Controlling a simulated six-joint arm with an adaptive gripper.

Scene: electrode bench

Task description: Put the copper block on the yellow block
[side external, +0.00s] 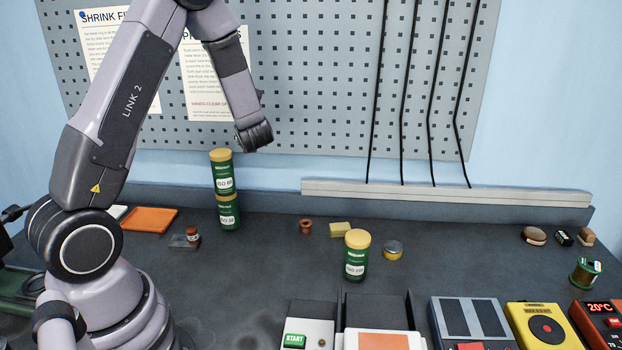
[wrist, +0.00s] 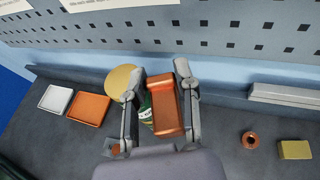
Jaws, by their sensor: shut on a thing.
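The copper block (wrist: 167,106) is orange-brown and sits between the two fingers of my gripper (wrist: 161,72) in the wrist view. My gripper is shut on it and holds it up off the bench. In the side view my gripper (side external: 255,138) is high, just right of the top of the stacked green cans; I cannot make out the block there. The yellow block (side external: 340,229) lies on the bench, lower and to the right of my gripper. It also shows at the lower right of the wrist view (wrist: 295,149), with nothing on top.
Two stacked green cans (side external: 225,190) with a yellow lid stand close to my gripper. A small copper cup (side external: 306,227) lies left of the yellow block. A single green can (side external: 356,258) and a round yellow-sided tin (side external: 392,250) stand near it. An orange tray (side external: 150,219) lies at left.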

